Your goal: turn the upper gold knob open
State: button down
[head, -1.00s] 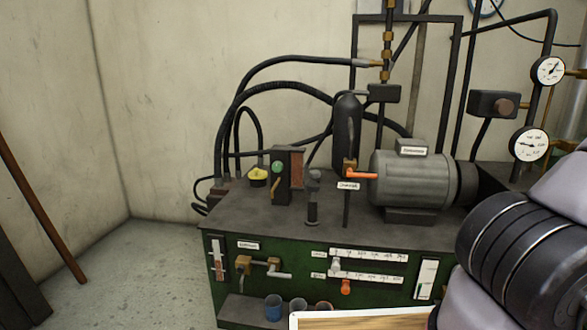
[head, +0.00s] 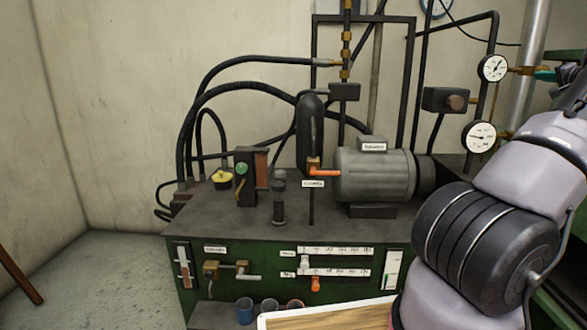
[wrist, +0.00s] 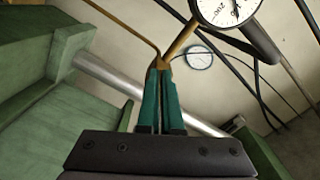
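The upper gold knob (head: 526,70) sits on a short gold stem to the right of the upper round gauge (head: 493,68), near the right edge of the head view. In the wrist view the gold knob (wrist: 161,64) is at the tips of my teal fingers. My gripper (wrist: 160,72) has its two fingers close together, with gold metal between the tips, and looks shut on it. The teal fingertips (head: 545,74) also show at the gold part in the head view. The fingers cover much of the knob, so its turn angle is hard to read.
A lower gauge (head: 479,137) has another gold fitting (head: 506,135) beside it, partly behind my arm. A green bench (head: 240,245) carries a grey motor (head: 375,176) and black hoses. In the wrist view a large gauge (wrist: 226,8) is close to the fingers, and green shelving (wrist: 50,60) stands left.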

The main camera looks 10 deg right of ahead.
jog(key=shift+s+d, duration=0.15)
jog(key=s, duration=0.2)
jog(key=s+a, duration=0.2)
jog(key=s, duration=0.1)
jog(key=shift+s+f, duration=0.2)
jog(key=shift+s, duration=0.1)
dwell(0.5)
